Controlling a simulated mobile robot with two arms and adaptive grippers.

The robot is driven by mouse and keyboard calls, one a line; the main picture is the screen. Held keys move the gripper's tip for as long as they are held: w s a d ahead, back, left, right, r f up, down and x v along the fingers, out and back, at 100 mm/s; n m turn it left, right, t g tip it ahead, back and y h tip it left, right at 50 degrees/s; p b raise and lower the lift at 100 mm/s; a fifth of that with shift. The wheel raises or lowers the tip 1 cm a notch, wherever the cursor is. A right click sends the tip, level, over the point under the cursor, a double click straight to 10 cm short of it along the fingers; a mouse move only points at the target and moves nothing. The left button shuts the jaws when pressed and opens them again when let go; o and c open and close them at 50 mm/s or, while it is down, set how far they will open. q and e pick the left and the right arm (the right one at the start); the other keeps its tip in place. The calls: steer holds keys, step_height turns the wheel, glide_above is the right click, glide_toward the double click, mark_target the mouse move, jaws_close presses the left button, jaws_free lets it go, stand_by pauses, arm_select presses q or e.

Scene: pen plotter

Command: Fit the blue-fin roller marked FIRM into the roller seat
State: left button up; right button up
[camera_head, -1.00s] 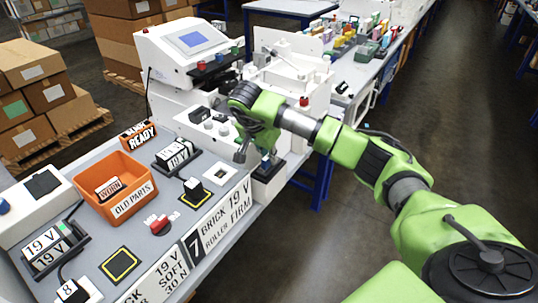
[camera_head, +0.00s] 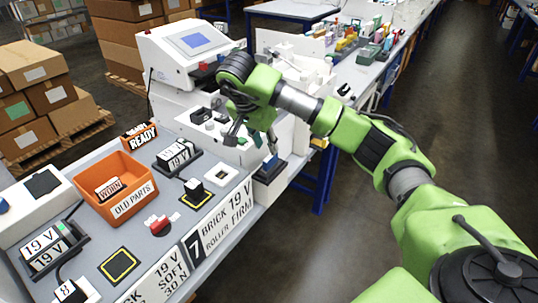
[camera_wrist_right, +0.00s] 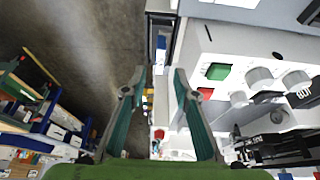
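My right gripper (camera_head: 252,138) hangs beside the white machine (camera_head: 180,85), near the right end of the bench. The right wrist view shows its two fingers (camera_wrist_right: 158,72) apart, with nothing held between them. A small blue thing (camera_head: 270,161) sits at a dark-edged holder (camera_head: 268,184) below the gripper; a blue patch (camera_wrist_right: 161,42) also shows beyond the fingertips in the wrist view. I cannot tell whether it is the blue-fin roller, and no FIRM mark is readable on it. A bench label (camera_head: 228,217) reads BRICK 19 V, ROLLER FIRM. I cannot pick out the roller seat. My left gripper is out of view.
An orange OLD PARTS bin (camera_head: 130,207) holds a labelled part. The machine's front has a green button (camera_wrist_right: 217,71) and knobs. Open floor lies right of the bench.

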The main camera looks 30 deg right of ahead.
steer(key=v, duration=0.4)
steer(key=shift+s+r+p, duration=0.1)
steer(key=shift+r+p, duration=0.15)
steer(key=shift+p, duration=0.1)
steer(key=shift+f, duration=0.1)
